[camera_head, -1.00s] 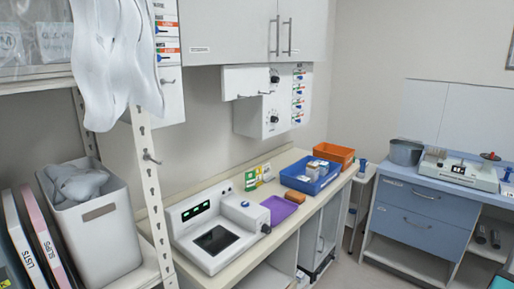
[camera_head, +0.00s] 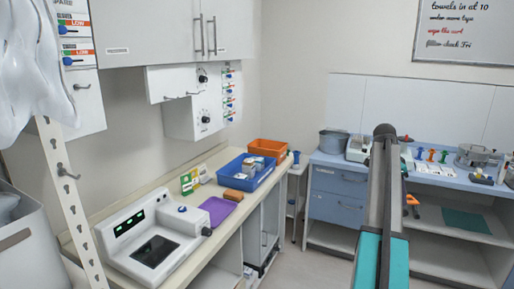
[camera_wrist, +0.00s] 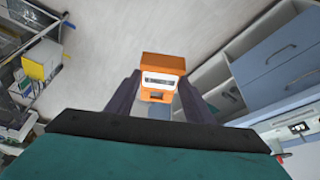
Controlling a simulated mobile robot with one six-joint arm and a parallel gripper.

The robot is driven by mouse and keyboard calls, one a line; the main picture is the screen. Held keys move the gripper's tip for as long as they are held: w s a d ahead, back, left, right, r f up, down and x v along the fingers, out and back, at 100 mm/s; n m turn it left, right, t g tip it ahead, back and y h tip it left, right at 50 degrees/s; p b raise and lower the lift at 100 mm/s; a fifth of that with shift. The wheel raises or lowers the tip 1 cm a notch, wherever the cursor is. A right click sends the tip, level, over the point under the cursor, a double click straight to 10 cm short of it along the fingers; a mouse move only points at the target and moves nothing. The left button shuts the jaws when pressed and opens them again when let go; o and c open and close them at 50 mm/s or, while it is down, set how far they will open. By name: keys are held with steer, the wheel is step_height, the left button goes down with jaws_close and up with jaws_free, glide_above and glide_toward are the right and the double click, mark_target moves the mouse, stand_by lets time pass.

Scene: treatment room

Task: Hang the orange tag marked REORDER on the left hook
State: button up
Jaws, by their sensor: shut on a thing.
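My gripper (camera_wrist: 159,92) is shut on an orange tag (camera_wrist: 163,65) in the wrist view. The tag has a white label band, whose lettering is too small to read, and sits between the two dark fingers. Below it in the wrist view is open floor. In the head view my arm rises at the right, far from the hooks; the gripper is not clearly visible there. Two small hooks stick out from the white wall panel under the cabinet: a left hook (camera_head: 167,98) and a right hook (camera_head: 193,94). Both look bare.
Another hook (camera_head: 82,86) is on the cabinet side, and one (camera_head: 65,170) on the perforated post. The counter below the panel holds a white device (camera_head: 150,240), a purple tray (camera_head: 216,210), a blue bin (camera_head: 245,177) and an orange bin (camera_head: 268,149). Floor in front is clear.

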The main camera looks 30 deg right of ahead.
steer(key=w+a+f+n+t, duration=0.1)
steer(key=w+a+n, duration=0.1)
steer(key=w+a, duration=0.7)
steer(key=w+a+n+t, duration=0.1)
steer(key=w+a+n, duration=0.3)
steer(key=a, duration=1)
steer(key=w+a+f+n+t, duration=0.1)
steer(key=w+a, duration=0.7)
steer(key=a, duration=0.3)
steer(key=s+a+f+n+t+y, duration=0.1)
steer(key=a+n, duration=0.7)
steer(key=a, duration=0.8)
steer(key=s+a+f+n+t+y, duration=0.1)
steer(key=a+n, duration=0.6)
steer(key=a, duration=1)
steer(key=shift+s+a+f+n+t+y, duration=0.35)
steer(key=shift+f+t+y, duration=0.35)
steer(key=shift+y, duration=0.4)
steer(key=s+f, duration=0.5)
steer(key=f, duration=0.1)
steer(key=shift+f, duration=0.35)
